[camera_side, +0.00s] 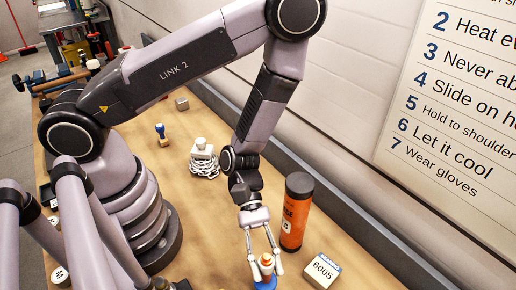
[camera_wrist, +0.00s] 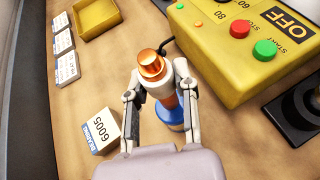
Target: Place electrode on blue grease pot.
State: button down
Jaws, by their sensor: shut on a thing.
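My gripper (camera_side: 266,252) is shut on the electrode (camera_side: 266,262), a small upright piece with a copper top, a pale collar and an orange band. In the wrist view the electrode (camera_wrist: 151,65) shows between the fingers of my gripper (camera_wrist: 158,88). Directly below it is the blue grease pot (camera_side: 265,284), at the bottom edge of the side view and partly hidden. The blue pot also shows in the wrist view (camera_wrist: 173,135), in line under the electrode. I cannot tell whether the electrode touches it.
A bearing box marked 6005 (camera_side: 322,270) lies close by, right of my gripper. A tall orange tube with a dark cap (camera_side: 296,212) stands behind it. A yellow control box (camera_wrist: 250,45) with buttons is near the electrode. A yellow tray (camera_wrist: 101,18) lies farther off.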

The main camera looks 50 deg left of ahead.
jog(key=shift+f, duration=0.2)
jog(key=shift+f, duration=0.15)
jog(key=c, duration=0.9)
grip_release()
jog(key=shift+o, duration=0.2)
